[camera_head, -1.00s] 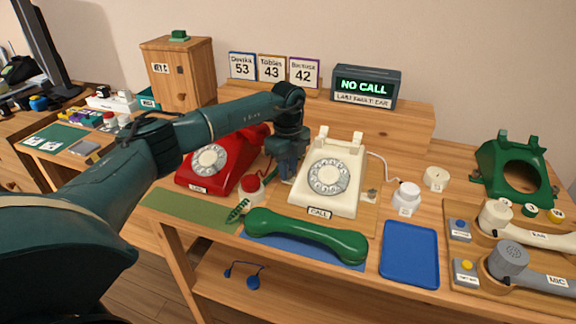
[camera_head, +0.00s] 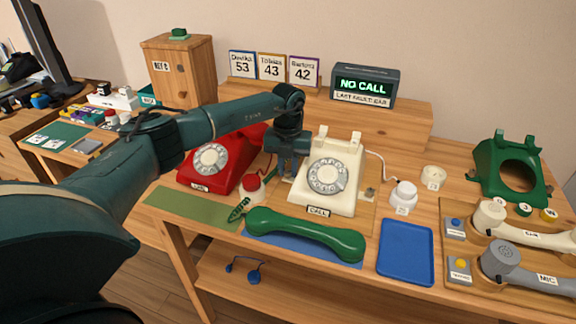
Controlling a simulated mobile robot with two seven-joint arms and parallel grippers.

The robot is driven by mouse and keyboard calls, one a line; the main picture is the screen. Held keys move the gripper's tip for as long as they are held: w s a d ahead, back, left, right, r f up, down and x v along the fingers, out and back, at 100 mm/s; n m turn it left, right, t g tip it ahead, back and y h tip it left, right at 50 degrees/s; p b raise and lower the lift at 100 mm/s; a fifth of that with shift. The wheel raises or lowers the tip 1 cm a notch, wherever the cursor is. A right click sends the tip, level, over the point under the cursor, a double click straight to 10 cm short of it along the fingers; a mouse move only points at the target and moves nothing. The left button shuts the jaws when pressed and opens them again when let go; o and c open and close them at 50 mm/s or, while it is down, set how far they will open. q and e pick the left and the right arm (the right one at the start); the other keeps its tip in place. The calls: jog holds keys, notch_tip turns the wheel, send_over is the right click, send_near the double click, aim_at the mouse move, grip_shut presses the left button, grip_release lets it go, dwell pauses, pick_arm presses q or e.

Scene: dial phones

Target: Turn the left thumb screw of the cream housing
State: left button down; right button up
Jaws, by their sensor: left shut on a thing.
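The cream housing (camera_head: 331,184) is a cream dial phone with a round dial and a CALL label, standing upright on a wooden board in the middle of the table. My left gripper (camera_head: 287,179) points down at its left side, between it and the red phone (camera_head: 217,160). The gripper is shut on the left thumb screw, which the fingers hide. A small metal screw (camera_head: 370,192) shows at the housing's right side. My right gripper is not in view.
A green handset (camera_head: 306,236) lies across a blue mat in front of the housing. A white knob (camera_head: 404,196) and an empty blue tray (camera_head: 406,252) are to the right.

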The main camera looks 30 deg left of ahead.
pick_arm(q)
jog(key=m, duration=0.5)
jog(key=shift+m, duration=0.4)
jog(key=m, duration=0.5)
jog(key=shift+b, duration=0.3)
jog(key=m, duration=0.5)
jog(key=shift+m+b, duration=0.35)
jog(key=shift+m, duration=0.05)
jog(key=shift+m+b, duration=0.35)
jog(key=shift+m, duration=2.35)
jog(key=c, duration=1.3)
grip_release()
jog(key=shift+r, duration=0.1)
